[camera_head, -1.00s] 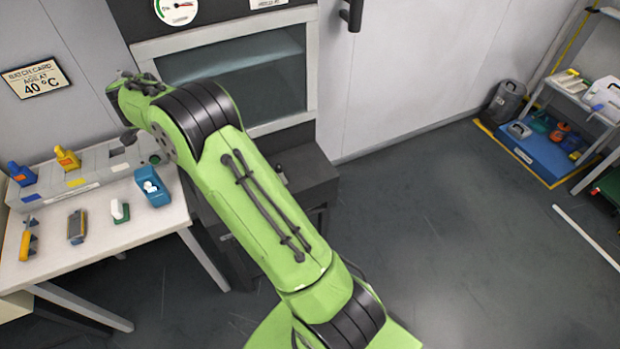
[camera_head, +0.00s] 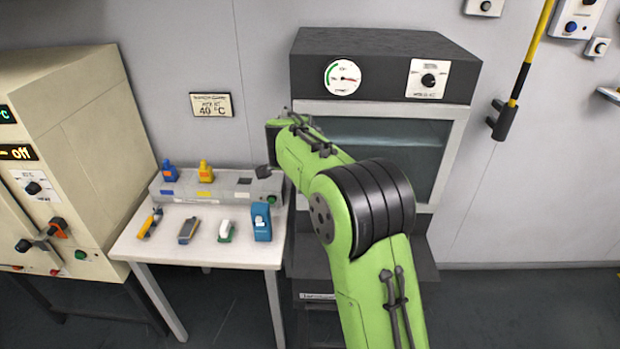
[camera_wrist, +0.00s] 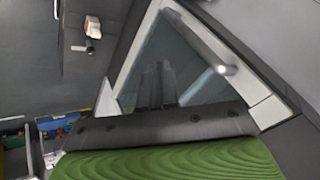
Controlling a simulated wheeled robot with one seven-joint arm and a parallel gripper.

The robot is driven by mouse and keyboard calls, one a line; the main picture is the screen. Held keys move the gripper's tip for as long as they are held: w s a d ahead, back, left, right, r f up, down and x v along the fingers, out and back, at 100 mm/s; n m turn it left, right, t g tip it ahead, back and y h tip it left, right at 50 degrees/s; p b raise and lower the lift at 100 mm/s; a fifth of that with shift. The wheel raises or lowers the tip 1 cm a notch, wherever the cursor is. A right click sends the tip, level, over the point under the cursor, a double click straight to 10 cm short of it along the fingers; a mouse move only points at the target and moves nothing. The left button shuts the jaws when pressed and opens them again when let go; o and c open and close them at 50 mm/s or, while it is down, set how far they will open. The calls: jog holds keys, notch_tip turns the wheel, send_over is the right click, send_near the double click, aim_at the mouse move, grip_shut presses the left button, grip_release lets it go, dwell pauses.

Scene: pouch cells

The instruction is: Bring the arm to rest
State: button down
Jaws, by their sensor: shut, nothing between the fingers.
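My green arm (camera_head: 352,215) rises from the bottom of the head view, bends at a black-banded joint and reaches up in front of the dark oven. Its far part is folded toward the oven's left side. The small dark end of my gripper (camera_head: 265,171) shows at the left of the arm, above the back of the white table; most of it is hidden by the arm. In the wrist view, dark narrow fingers (camera_wrist: 160,86) stand close together before a glass pane. My gripper is shut and empty.
The oven (camera_head: 385,70) has a gauge, a knob and a glass door. The white table (camera_head: 190,254) holds a blue dispenser (camera_head: 262,222), small tools and a grey rack (camera_head: 232,189) with bottles. A cream cabinet (camera_head: 85,130) stands left. Floor at right is clear.

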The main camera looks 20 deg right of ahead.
jog(key=s+a+r+n+y, duration=0.15)
jog(key=s+r+n, duration=0.25)
jog(key=s, duration=0.6)
jog(key=s+a+r+n, duration=0.3)
jog(key=s+r+n, duration=0.1)
jog(key=s, duration=0.6)
jog(key=s+a+f+n+y, duration=0.1)
jog(key=s+f+n, duration=0.2)
jog(key=s, duration=0.6)
jog(key=s+a+f+n+y, duration=0.1)
jog(key=s+a+f+n, duration=0.1)
jog(key=s, duration=0.7)
jog(key=shift+s+f+n+g, duration=0.3)
jog(key=shift+f+n, duration=0.45)
jog(key=shift+n, duration=0.25)
